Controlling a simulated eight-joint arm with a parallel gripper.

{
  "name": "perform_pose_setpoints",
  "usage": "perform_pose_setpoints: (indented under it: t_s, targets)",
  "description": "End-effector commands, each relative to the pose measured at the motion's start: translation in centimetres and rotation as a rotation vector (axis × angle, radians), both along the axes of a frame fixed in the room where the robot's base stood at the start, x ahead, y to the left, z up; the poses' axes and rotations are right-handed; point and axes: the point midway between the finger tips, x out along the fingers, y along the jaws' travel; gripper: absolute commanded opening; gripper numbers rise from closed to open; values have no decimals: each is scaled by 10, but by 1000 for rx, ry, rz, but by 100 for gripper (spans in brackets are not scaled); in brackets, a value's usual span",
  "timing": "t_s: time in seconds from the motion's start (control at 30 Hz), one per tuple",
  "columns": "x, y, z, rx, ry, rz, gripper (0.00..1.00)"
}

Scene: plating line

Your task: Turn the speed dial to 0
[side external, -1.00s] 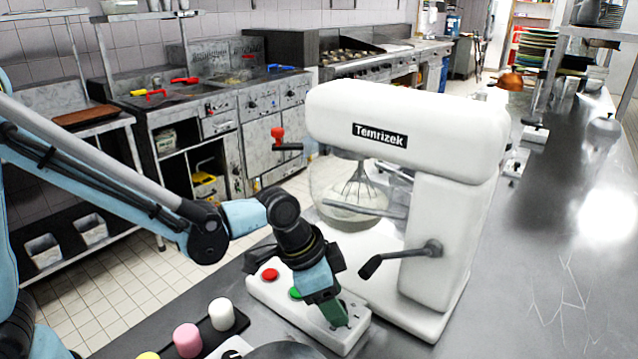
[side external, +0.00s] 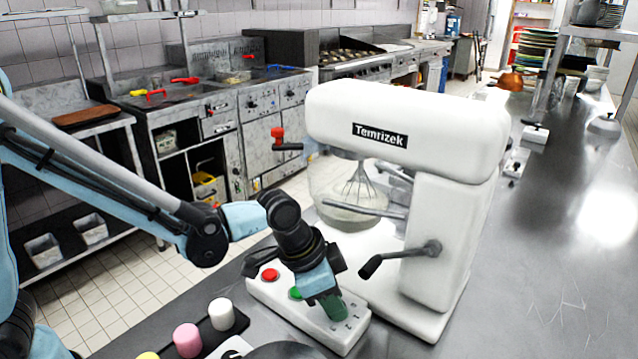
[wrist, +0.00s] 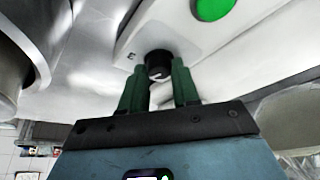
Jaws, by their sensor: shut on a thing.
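The speed dial (wrist: 158,66) is a small black knob on the white control box (side external: 292,318) in front of the mixer. My gripper (wrist: 160,88) has its two green fingers on either side of the dial and is shut on it in the wrist view. In the side view my gripper (side external: 335,308) reaches down to the right end of the box and hides the dial. A number mark shows on the panel left of the dial in the wrist view. The dial's exact setting cannot be read.
The white mixer (side external: 410,130) stands right behind the box, with a black-handled lever (side external: 400,258) close to my gripper. A red button (side external: 270,275) and a green button (side external: 296,293) sit on the box. White (side external: 221,314) and pink (side external: 187,340) cylinders stand at the front left.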

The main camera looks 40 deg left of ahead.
Motion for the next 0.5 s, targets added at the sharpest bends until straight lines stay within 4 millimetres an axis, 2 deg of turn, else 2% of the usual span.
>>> perform_pose_setpoints:
  t_s: [0.5]
  targets:
    - [-2, -4, 0, 0, -2, 410, 0]
